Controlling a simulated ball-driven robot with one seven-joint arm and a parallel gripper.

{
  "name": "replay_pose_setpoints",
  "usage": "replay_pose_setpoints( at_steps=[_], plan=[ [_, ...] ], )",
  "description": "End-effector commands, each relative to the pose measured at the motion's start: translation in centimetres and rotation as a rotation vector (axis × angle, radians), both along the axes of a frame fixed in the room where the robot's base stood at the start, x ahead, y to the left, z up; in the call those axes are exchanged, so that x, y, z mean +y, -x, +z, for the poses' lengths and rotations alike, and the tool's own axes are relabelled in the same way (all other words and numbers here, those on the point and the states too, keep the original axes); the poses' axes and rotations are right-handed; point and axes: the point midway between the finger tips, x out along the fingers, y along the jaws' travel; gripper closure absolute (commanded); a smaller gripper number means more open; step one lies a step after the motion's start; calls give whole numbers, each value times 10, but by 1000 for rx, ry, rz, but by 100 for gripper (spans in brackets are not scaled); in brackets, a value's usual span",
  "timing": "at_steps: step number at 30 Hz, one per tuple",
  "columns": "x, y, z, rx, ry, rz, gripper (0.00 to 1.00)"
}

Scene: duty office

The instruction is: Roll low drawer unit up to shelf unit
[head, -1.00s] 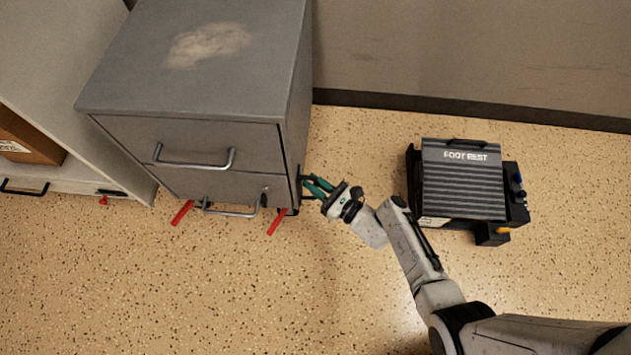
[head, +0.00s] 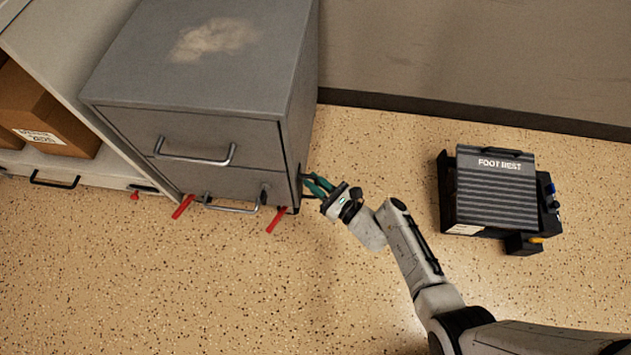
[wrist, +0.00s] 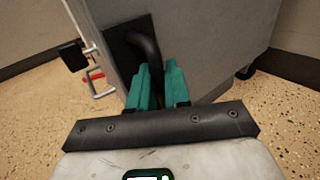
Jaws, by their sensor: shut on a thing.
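The low drawer unit (head: 205,135) is a grey two-drawer cabinet with a pale scuff on top. It stands upright on the floor at upper left in the head view; its side also shows in the wrist view (wrist: 215,45). The pale shelf unit (head: 85,75) is directly to its left. Their near edges look very close; I cannot tell whether they touch. My gripper (head: 311,184), with teal fingers, is shut on the dark side handle (wrist: 147,42) at the drawer unit's right side. The fingers partly hide the handle.
Red levers (head: 183,206) stick out at the drawer unit's front foot. A cardboard box (head: 60,115) sits in the shelf unit. A black footrest (head: 495,190) lies on the floor at right, clear of my arm. A wall (head: 470,55) runs behind. The front floor is free.

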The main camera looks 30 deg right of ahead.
Motion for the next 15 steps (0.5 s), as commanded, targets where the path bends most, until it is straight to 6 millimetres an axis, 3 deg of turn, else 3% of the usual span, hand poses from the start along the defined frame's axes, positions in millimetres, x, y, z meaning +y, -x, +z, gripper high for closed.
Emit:
replay_pose_setpoints(
  at_steps=[3,4,8,15],
  plan=[
    [5,-3,1,-3,2,11,100],
    [5,-4,1,-3,2,12,80],
    [5,-3,1,-3,2,11,67],
    [5,-2,1,-3,2,12,66]
  ],
)
